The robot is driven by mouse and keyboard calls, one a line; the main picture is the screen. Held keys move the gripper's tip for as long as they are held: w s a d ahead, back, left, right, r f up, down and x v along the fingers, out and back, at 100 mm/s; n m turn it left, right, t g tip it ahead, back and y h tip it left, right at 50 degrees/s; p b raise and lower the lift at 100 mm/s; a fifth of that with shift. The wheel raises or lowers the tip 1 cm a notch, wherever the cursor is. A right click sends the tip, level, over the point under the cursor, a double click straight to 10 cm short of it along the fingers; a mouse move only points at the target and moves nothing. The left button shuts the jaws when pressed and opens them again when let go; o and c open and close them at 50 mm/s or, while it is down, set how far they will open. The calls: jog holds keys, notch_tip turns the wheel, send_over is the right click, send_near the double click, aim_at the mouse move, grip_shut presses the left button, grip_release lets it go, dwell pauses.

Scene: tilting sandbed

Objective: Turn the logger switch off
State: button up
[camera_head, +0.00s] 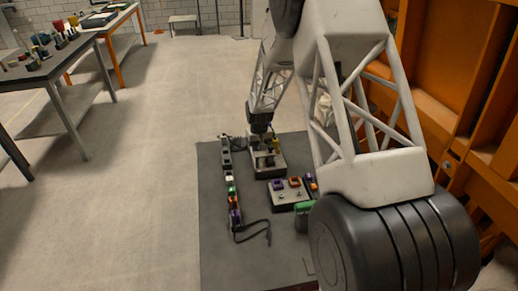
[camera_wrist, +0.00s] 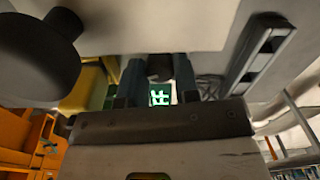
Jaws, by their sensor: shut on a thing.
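My gripper (camera_head: 262,132) reaches down over a grey box (camera_head: 270,172) at the far part of the dark mat. In the wrist view my gripper (camera_wrist: 160,75) has a dark rounded knob (camera_wrist: 160,66) between its two fingers and is shut on it. A lit green display or marking (camera_wrist: 160,95) shows just below the knob, between the fingers. I cannot tell for certain whether the knob is the logger switch, and no readable label shows. The fingers hide part of the box top.
A strip with several coloured plugs (camera_head: 230,189) and a loose black cable (camera_head: 254,230) lies left of the box. A second box with purple and orange parts (camera_head: 289,194) stands nearer. An orange frame (camera_head: 455,120) rises at right.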

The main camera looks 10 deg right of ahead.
jog(key=shift+n, duration=1.4)
jog(key=o, duration=0.9)
jog(key=shift+o, duration=0.2)
jog(key=shift+r, duration=3.9)
jog(key=shift+s+r, duration=0.1)
jog(key=shift+r, duration=0.05)
